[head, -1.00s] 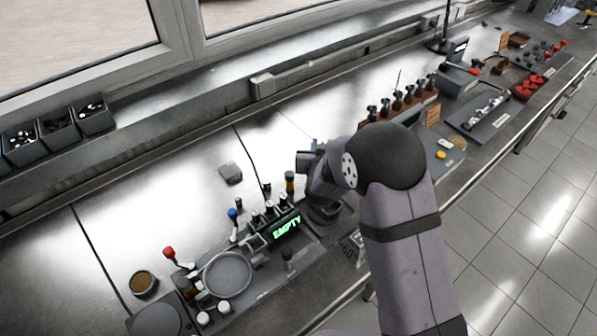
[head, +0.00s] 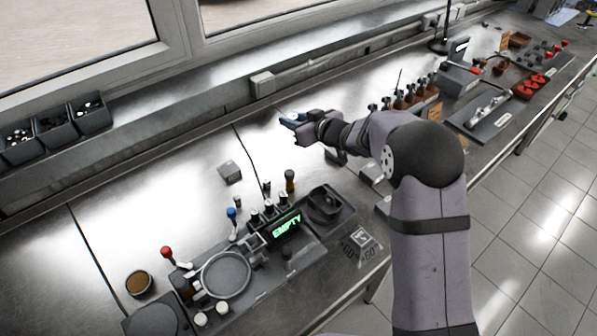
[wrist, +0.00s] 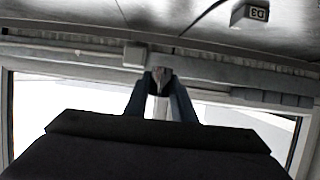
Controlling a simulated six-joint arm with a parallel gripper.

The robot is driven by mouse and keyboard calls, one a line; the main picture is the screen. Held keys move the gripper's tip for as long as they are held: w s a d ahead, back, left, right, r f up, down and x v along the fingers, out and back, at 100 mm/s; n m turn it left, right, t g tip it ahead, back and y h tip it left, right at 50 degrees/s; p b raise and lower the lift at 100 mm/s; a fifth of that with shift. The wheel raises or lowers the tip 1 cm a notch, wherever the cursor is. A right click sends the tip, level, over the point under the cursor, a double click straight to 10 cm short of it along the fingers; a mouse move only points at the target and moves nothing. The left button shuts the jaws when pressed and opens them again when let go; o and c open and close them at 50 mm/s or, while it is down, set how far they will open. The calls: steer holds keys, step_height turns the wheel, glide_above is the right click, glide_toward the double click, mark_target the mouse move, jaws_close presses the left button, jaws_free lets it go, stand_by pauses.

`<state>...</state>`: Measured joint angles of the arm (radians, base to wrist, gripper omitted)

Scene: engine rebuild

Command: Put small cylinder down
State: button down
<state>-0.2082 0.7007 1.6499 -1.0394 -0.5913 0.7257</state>
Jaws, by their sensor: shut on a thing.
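My gripper (head: 287,118), with blue fingers, is held out over the back part of the steel bench, near the window ledge. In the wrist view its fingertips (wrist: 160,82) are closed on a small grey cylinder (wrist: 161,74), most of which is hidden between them. In the head view the cylinder cannot be made out clearly. I cannot tell how high it is above the bench.
A machine with an "EMPTY" display (head: 286,226) and levers stands in front. A rack (head: 408,100) stands to the right.

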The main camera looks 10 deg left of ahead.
steer(key=shift+s+d+f+n+g+y, duration=0.15)
steer(key=shift+d+f+n+g+y, duration=0.1)
steer(key=shift+f+n+g+y, duration=0.35)
steer(key=shift+s+d+f+n+g+y+p, duration=0.25)
steer(key=shift+f+n+p, duration=0.1)
steer(key=shift+f, duration=1.55)
steer(key=shift+s+d+f+n+g+y+p, duration=0.2)
steer(key=shift+f+n+g, duration=0.1)
steer(key=shift+f, duration=1.55)
steer(key=shift+s+d+f+n+g+y+p, duration=0.15)
steer(key=shift+s+f+n+g+p, duration=0.15)
steer(key=shift+f, duration=1.9)
steer(key=shift+f+b, duration=0.35)
steer(key=shift+f, duration=0.1)
steer(key=shift+f, duration=0.2)
